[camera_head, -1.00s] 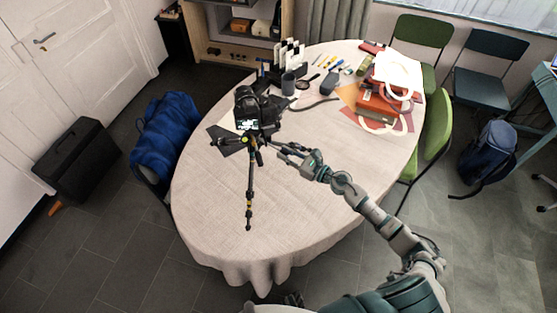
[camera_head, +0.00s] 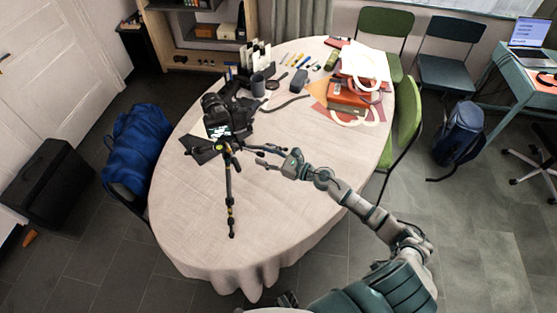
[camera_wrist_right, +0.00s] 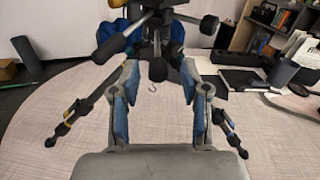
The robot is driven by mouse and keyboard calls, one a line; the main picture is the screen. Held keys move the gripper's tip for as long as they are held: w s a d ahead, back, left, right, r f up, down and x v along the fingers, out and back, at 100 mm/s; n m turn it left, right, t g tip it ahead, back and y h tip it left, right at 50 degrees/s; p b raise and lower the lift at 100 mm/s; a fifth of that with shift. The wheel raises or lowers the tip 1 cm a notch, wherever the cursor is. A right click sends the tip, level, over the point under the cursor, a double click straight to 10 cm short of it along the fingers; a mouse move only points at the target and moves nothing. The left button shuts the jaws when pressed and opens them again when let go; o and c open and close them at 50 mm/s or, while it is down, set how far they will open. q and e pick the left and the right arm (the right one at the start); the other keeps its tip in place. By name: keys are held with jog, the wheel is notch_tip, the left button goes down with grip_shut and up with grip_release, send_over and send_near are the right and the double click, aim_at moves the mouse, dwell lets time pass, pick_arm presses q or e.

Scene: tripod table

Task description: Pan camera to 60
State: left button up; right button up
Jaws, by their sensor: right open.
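A black camera (camera_head: 222,117) sits on a small black tripod (camera_head: 228,170) on the table's left part. The tripod's head and handles (camera_wrist_right: 155,45) show large in the right wrist view, with legs (camera_wrist_right: 75,118) spreading to both sides. My right gripper (camera_head: 268,157) is open, just right of the tripod head in the head view. In the right wrist view its two blue-padded fingers (camera_wrist_right: 158,85) stand apart, with the tripod's lower head beyond and between them. I cannot tell whether they touch it. My left gripper is not in view.
The oval table (camera_head: 290,210) has free room in front and right of the tripod. A blue bag (camera_head: 137,150) hangs on a chair at left. Green chairs (camera_head: 405,125) stand at right.

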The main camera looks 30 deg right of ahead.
jog(key=v, duration=1)
jog(key=shift+s+d, duration=0.2)
jog(key=shift+s, duration=0.15)
jog(key=shift+c, duration=0.2)
